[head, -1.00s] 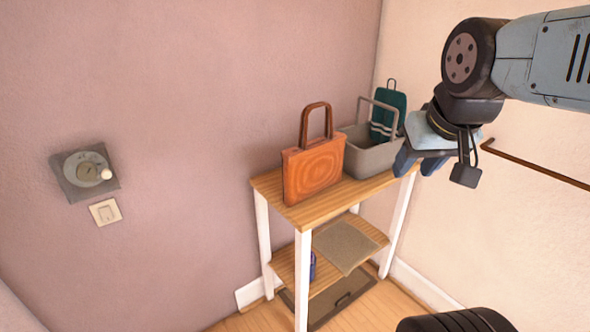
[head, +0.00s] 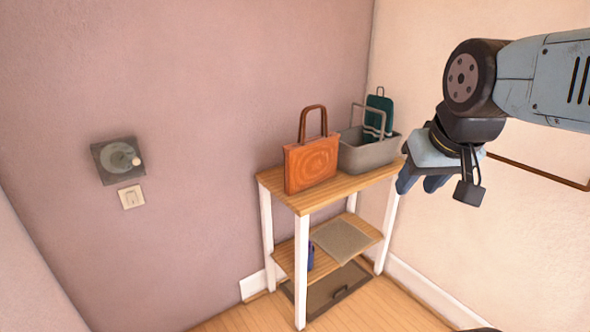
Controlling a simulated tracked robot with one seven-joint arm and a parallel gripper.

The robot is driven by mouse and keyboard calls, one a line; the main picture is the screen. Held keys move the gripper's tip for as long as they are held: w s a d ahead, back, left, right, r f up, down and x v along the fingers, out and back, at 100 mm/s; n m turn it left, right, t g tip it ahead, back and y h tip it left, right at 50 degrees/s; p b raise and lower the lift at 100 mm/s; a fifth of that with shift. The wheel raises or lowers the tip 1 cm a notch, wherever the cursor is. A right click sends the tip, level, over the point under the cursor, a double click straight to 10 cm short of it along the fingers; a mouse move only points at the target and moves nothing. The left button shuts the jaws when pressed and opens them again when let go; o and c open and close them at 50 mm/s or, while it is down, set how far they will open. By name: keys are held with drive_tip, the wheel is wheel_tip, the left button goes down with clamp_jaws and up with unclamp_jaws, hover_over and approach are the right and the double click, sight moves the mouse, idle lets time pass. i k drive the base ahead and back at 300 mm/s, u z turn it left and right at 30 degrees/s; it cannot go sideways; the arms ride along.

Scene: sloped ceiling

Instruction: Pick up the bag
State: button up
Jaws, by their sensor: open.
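An orange-brown bag (head: 311,164) with a wood-like pattern and an upright handle stands on the top of a small shelf table (head: 322,196). It is upright near the table's left part, close to the wall. My gripper (head: 423,184) is to the right of the bag, beside the table's right end, with its blue fingers pointing down and left. It is open, with nothing seen between the fingers, and apart from the bag.
A grey basket (head: 362,155) with a handle stands right of the bag, between it and my gripper. A grey mat (head: 342,240) lies on the lower shelf. A dial (head: 119,160) and a switch (head: 131,197) are on the left wall.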

sight(310, 162)
drive_tip(key=u, duration=0.1)
drive_tip(key=k, duration=0.25)
drive_tip(key=z, duration=0.25)
drive_tip(key=i, duration=1.35)
drive_tip(key=u, duration=0.05)
